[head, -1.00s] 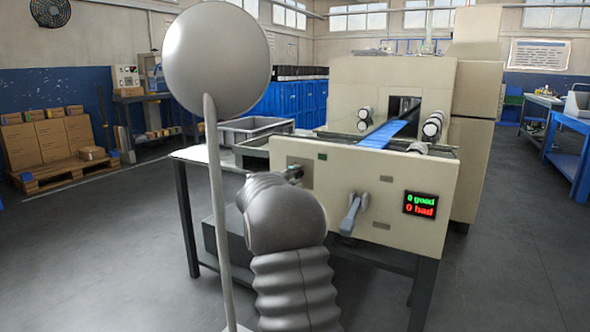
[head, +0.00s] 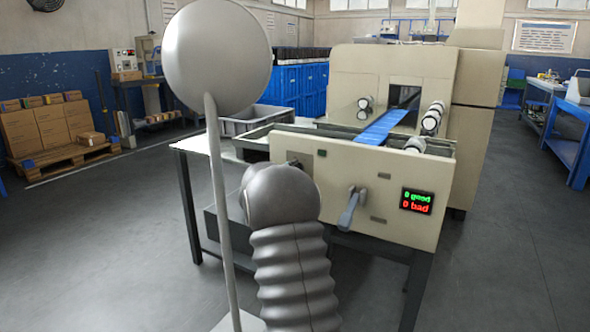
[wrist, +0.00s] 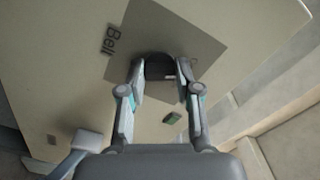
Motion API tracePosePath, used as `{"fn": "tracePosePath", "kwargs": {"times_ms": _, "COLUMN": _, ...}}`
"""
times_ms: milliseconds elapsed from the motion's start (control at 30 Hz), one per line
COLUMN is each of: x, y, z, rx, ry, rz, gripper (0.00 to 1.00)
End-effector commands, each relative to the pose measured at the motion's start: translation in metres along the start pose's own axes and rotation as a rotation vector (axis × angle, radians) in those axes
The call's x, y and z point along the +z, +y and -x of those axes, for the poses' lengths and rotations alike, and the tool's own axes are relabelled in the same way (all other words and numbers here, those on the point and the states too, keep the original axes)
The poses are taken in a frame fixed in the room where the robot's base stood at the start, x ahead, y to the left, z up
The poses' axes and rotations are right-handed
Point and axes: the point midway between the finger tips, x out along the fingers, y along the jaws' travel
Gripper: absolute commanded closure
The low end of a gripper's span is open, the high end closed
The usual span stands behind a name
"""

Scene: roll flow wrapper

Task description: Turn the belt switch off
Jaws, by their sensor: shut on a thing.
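The belt switch (wrist: 160,66) is a dark round knob on a grey plate (wrist: 190,40) lettered "Belt" in the wrist view. My gripper (wrist: 163,82) has a finger on each side of the knob and is shut on it. The knob's front is partly visible between the fingertips; which way it is turned is hard to tell. In the head view my own arm hides most of the switch and gripper, at the left end of the beige machine panel (head: 385,178).
A green button (head: 322,153) is right of the switch on the panel, and it also shows in the wrist view (wrist: 173,118). A grey lever (head: 350,209) sticks out further right, near a display (head: 416,201) reading 0 good, 0 bad. A blue belt (head: 382,128) runs behind the panel.

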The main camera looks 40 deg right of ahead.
Motion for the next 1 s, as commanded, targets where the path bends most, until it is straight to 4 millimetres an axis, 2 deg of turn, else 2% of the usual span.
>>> {"fn": "tracePosePath", "kwargs": {"times_ms": 367, "x": 0.0, "y": 0.0, "z": 0.0, "rx": 0.0, "ry": 0.0, "rz": 0.006, "gripper": 1.0}}
{"fn": "tracePosePath", "kwargs": {"times_ms": 400, "x": 0.0, "y": 0.0, "z": 0.0, "rx": 0.0, "ry": 0.0, "rz": 0.006, "gripper": 0.62}}
{"fn": "tracePosePath", "kwargs": {"times_ms": 500, "x": 0.0, "y": 0.0, "z": 0.0, "rx": 0.0, "ry": 0.0, "rz": 0.005, "gripper": 0.42}}
{"fn": "tracePosePath", "kwargs": {"times_ms": 833, "x": 0.0, "y": 0.0, "z": 0.002, "rx": 0.0, "ry": 0.0, "rz": 0.004, "gripper": 0.42}}
{"fn": "tracePosePath", "kwargs": {"times_ms": 1000, "x": 0.001, "y": -0.002, "z": 0.02, "rx": -0.002, "ry": -0.003, "rz": 0.005, "gripper": 0.42}}
